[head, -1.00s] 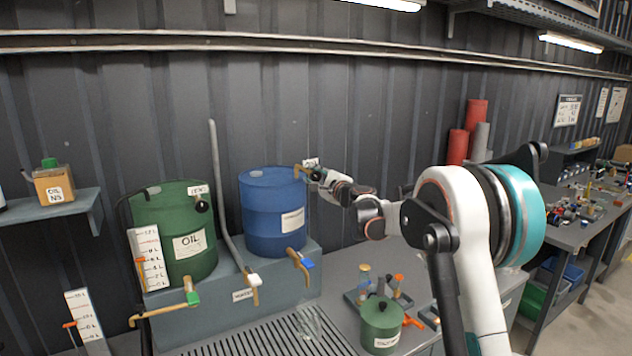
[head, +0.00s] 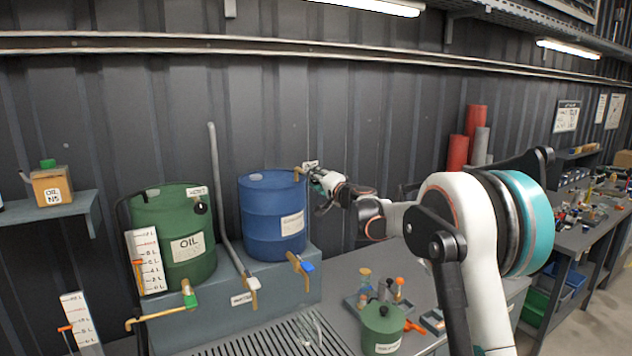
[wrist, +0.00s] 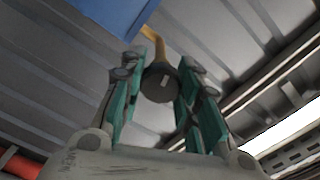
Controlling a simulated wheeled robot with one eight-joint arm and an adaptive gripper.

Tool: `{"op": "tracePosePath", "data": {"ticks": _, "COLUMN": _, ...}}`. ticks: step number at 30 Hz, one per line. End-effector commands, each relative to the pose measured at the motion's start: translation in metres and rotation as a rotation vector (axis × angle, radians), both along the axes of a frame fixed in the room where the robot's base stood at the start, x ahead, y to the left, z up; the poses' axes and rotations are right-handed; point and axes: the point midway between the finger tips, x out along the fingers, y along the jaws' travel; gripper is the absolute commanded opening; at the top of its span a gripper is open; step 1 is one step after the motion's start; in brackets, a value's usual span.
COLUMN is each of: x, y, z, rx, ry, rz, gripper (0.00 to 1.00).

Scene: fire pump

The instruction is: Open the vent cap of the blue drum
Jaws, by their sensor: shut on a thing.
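The blue drum (head: 272,215) stands on the grey raised block, left of my gripper (head: 313,180). A short brass vent pipe (head: 299,171) sticks out at the drum's upper right edge. In the wrist view the pipe (wrist: 153,38) bends from beside the blue drum (wrist: 118,14) to a round dark vent cap (wrist: 160,84) with a pale mark. The cap sits between the teal fingers of my gripper (wrist: 158,92), which is shut on it. The cap is still at the pipe's end. In the head view my gripper hides the cap.
A green oil drum (head: 172,245) with its own black cap (head: 201,208) stands left of the blue one. A grey pipe (head: 228,195) rises between them. Brass taps (head: 300,268) stick out in front. A small green can (head: 382,332) stands on the bench.

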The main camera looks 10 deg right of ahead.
Motion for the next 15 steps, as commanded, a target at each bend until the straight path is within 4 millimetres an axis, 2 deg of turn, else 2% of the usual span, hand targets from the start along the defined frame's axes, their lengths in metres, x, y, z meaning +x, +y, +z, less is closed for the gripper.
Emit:
{"op": "tracePosePath", "data": {"ticks": 6, "x": -0.0004, "y": 0.0008, "z": -0.0014, "rx": -0.133, "ry": -0.042, "rz": 0.002, "gripper": 0.06}}
{"op": "tracePosePath", "data": {"ticks": 15, "x": -0.0005, "y": 0.0009, "z": -0.0014, "rx": -0.228, "ry": -0.073, "rz": 0.002, "gripper": 0.06}}
